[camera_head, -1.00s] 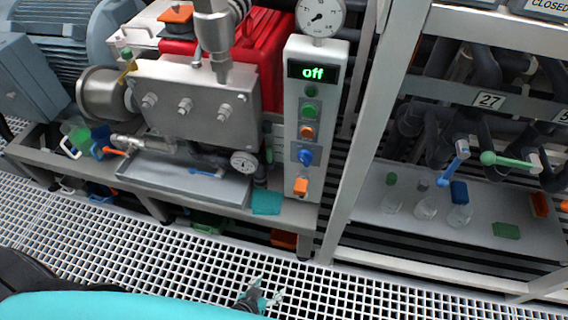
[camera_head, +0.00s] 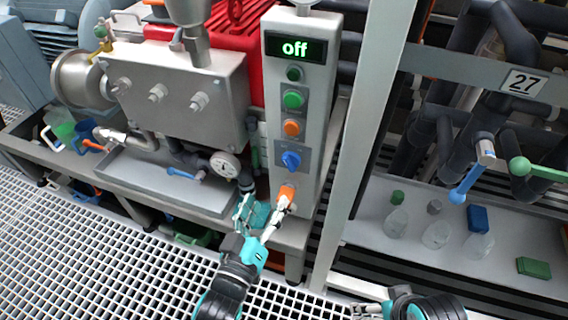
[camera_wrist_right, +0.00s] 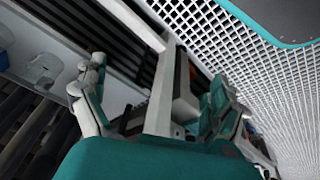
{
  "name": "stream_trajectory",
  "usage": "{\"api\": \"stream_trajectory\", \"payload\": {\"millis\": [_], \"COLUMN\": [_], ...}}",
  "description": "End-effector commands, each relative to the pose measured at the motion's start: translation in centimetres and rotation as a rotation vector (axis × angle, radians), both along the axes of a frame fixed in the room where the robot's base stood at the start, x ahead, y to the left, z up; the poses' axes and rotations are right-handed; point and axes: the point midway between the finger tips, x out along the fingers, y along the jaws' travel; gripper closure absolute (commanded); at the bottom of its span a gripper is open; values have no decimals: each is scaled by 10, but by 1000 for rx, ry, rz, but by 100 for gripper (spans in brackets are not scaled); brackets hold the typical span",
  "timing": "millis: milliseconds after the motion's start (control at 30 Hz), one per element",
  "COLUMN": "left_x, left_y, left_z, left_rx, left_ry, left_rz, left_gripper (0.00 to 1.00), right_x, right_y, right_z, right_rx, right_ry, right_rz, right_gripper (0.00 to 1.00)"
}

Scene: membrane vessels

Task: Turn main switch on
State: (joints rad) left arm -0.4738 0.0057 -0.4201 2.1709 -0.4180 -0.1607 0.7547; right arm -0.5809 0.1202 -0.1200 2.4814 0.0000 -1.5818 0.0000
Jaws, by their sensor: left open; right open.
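The grey control panel (camera_head: 310,110) stands in the middle of the head view, and its display (camera_head: 296,48) reads "off". Below the display are a small dark green lamp or button (camera_head: 294,73), a green button (camera_head: 293,99), an orange button (camera_head: 291,127) and a blue rotary knob (camera_head: 290,160). An orange switch-like part (camera_head: 286,192) sits low on the panel. My left gripper (camera_head: 264,210) is open, one finger at the lower edge of the orange part; contact cannot be told. My right gripper (camera_head: 366,309) is open and empty at the bottom edge; its fingers also show in the wrist view (camera_wrist_right: 152,95).
A grey frame post (camera_head: 372,130) rises on the right, beside a shelf with several clear vessels (camera_head: 437,235).

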Motion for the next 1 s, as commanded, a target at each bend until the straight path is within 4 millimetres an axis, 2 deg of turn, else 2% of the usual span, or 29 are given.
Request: {"api": "stream_trajectory", "payload": {"millis": [33, 300, 500, 700, 1000], "left_x": [12, 69, 101, 117, 119], "left_y": [-4, -22, -33, -38, -39], "left_z": [1, 0, -1, -1, 0], "left_rx": [-1, 2, 2, 1, 1], "left_ry": [-6, -5, -1, 1, 1], "left_rz": [-1, 0, -1, 0, -1], "left_gripper": [37, 37, 37, 37, 37], "right_x": [0, 0, 28, 42, 45], "right_y": [0, 0, 8, 12, 13], "right_z": [-2, -10, -5, 0, 1], "right_rx": [0, 0, 26, 40, 43], "right_ry": [0, 0, -125, -197, -209], "right_rz": [0, 0, 10, 16, 17], "right_gripper": [3, 3, 3, 3, 3]}}
